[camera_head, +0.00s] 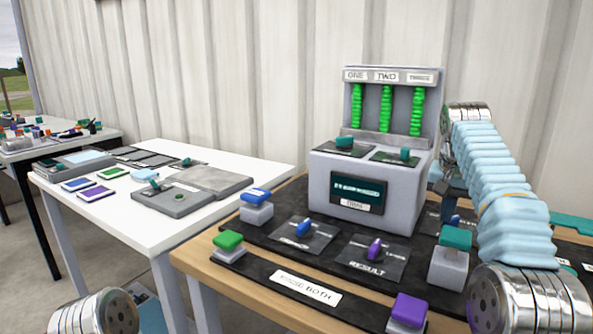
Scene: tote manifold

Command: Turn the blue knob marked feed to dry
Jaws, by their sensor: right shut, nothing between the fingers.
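A blue knob (303,228) sits on a small black plate at the front left of the console on the wooden table. A second blue knob (455,220) sits on a plate to the right of the console, partly hidden by a teal-topped block and my right arm. I cannot read the word feed or dry on either plate. My right gripper (450,203) is shut and empty, just above the second blue knob; whether it touches the knob I cannot tell. My left gripper is out of view.
A purple knob (375,248) marked RESULT stands front centre. Blocks with green (228,240), blue (256,195), teal (455,237) and purple (409,309) tops stand around. The grey console (325,180) rises behind. A white table (225,222) is at left.

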